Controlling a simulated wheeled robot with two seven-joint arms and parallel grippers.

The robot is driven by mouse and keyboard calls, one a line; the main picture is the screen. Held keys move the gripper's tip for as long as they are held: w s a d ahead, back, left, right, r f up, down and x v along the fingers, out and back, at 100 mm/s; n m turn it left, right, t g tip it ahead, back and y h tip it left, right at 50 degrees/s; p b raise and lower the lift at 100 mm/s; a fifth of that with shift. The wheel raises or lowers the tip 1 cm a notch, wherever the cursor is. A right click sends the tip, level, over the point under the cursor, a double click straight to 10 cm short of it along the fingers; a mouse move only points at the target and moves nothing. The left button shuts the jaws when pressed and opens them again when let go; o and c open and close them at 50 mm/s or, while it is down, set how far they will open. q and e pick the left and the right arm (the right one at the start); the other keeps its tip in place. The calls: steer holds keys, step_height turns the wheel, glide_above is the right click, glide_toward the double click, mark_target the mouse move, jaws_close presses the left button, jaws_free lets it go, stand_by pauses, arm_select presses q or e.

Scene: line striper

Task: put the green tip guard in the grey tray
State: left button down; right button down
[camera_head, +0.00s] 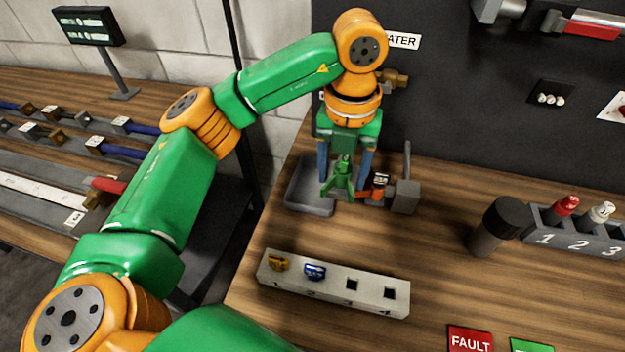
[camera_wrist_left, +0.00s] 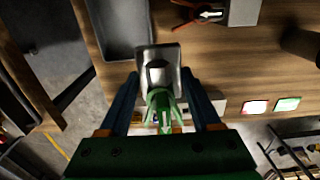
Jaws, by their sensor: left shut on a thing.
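The green tip guard (camera_head: 341,182) is held between the blue fingers of my left gripper (camera_head: 344,178), above the bench. In the left wrist view the green guard (camera_wrist_left: 160,108) also shows between the fingers (camera_wrist_left: 161,85), with a pale grey square piece at its far end whose nature I cannot tell. The grey tray (camera_head: 299,199) lies on the bench, just left of and partly behind the held guard in the head view. In the left wrist view the tray (camera_wrist_left: 122,38) is ahead and to the left, its visible floor empty. My right gripper is not in view.
A grey block with an orange part (camera_head: 402,196) stands right of the tray. A numbered white rack (camera_head: 333,285) holds a yellow and a blue piece in front. A dark cylinder (camera_head: 490,235) and a numbered grey holder (camera_head: 575,238) stand at right. The bench between is clear.

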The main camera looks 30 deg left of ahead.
arm_select(q)
glide_above(312, 195)
steer(key=d, duration=0.1)
step_height(312, 195, down, 5)
steer(key=shift+s+d+f+p, duration=0.1)
steer(key=shift+s+p, duration=0.05)
steer(key=shift+p, duration=0.3)
steer(key=shift+f, duration=0.25)
steer(key=f+p, duration=0.1)
steer(key=f, duration=0.1)
steer(key=a+f+p, duration=0.1)
steer(key=f, duration=0.1)
steer(key=shift+w+a, duration=0.15)
steer(key=shift+w, duration=0.05)
steer(key=shift+f, duration=0.3)
steer(key=shift+c, duration=1.8)
jaws_free()
